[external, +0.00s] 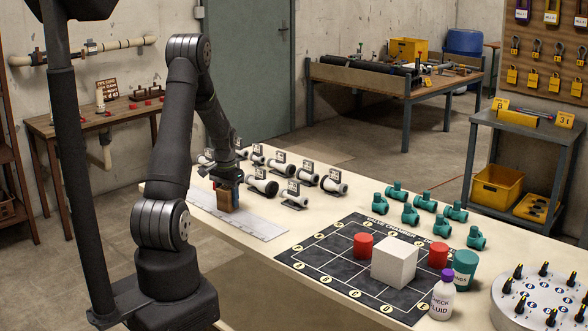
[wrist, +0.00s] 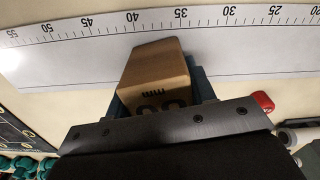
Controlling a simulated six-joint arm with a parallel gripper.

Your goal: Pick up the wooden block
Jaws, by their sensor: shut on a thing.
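The wooden block (wrist: 155,75) is light brown with dark printed marks. In the wrist view it sits between the blue fingers of my gripper (wrist: 160,98), and its lower part is hidden by the gripper body. In the external view the block (external: 226,200) shows under the end of my arm, with my gripper (external: 228,190) shut on it. The block is at the white ruler strip (external: 245,222). I cannot tell whether it touches the strip or is slightly above it.
Several white pipe pieces with dark holders (external: 295,193) stand just right of my gripper. A black grid mat (external: 318,243) carries a white cube (external: 394,262) and red cylinders (external: 363,246). Teal fittings (external: 410,213) and a bottle (external: 441,295) stand farther right. The table's front left is clear.

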